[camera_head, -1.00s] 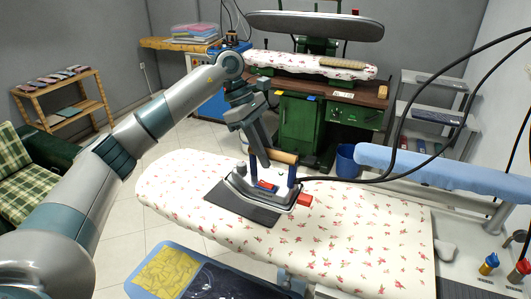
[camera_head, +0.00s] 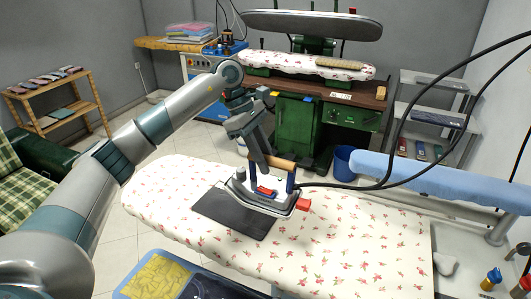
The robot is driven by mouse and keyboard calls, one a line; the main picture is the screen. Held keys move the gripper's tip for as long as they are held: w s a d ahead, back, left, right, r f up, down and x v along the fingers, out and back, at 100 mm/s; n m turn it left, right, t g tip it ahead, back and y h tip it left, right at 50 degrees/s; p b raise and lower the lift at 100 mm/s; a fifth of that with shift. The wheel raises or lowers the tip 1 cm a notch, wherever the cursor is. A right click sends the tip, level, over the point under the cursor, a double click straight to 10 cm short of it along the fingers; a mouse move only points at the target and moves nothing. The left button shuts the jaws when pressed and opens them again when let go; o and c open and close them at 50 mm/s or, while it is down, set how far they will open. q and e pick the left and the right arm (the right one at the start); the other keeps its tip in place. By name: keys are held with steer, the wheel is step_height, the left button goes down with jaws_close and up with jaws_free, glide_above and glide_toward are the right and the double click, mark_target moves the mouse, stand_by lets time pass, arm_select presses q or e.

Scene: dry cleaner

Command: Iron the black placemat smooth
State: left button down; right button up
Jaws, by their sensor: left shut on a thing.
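The black placemat (camera_head: 233,218) lies flat on the floral ironing board (camera_head: 330,238). The iron (camera_head: 266,196), silver with blue posts, a wooden handle and red parts, rests over the placemat's right part and hides some of it. Its red tail end sits to the right, past the placemat. My left gripper (camera_head: 266,158) comes down from above and is shut on the iron's wooden handle (camera_head: 288,163). My right gripper is not in view.
A black cable runs from the iron to the upper right. A blue padded sleeve board (camera_head: 440,180) stands at the right. A blue bin with folded yellow cloth (camera_head: 157,276) is at the front left. A green press machine (camera_head: 297,130) stands behind. The board's right part is clear.

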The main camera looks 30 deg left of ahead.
mark_target(263, 182)
arm_select(q)
steer(key=shift+f, duration=0.6)
step_height(263, 182, down, 2)
steer(key=shift+w, duration=0.1)
steer(key=shift+f, duration=0.3)
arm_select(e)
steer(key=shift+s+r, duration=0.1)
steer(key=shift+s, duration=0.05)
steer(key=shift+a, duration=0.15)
arm_select(q)
steer(key=shift+f, duration=0.1)
steer(key=shift+f, duration=0.2)
steer(key=shift+f+b, duration=0.65)
steer(key=shift+f, duration=2)
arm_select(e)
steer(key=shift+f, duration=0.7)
